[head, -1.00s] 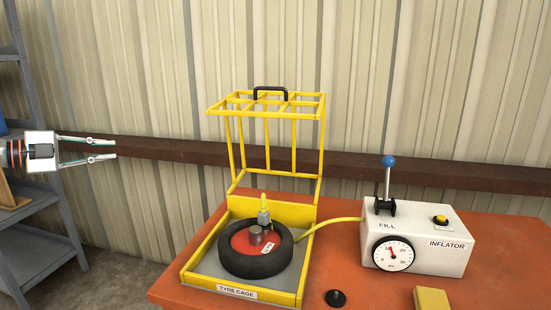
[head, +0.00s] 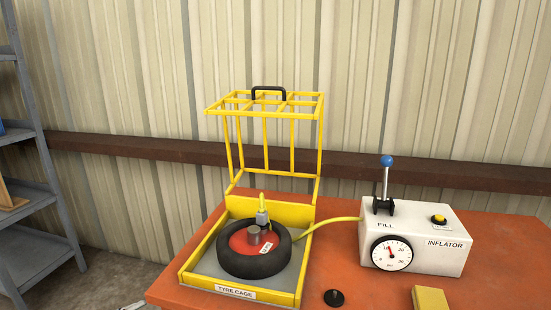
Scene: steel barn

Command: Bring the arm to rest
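A small pale sliver at the bottom edge of the head view, left of the table, looks like the tip of my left gripper (head: 133,305). The rest of it is out of the frame, and I cannot tell whether it is open. My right gripper is not in view. The yellow tyre cage (head: 187,273) stands on the orange table with its barred lid (head: 265,103) raised.
The white inflator (head: 430,255) stands at the right of the orange table (head: 490,280), its blue-knobbed lever (head: 386,175) upright. A yellow hose (head: 330,222) runs from it. A black cap (head: 334,298) and a yellow block (head: 430,299) lie in front. Grey shelves (head: 40,190) stand left.

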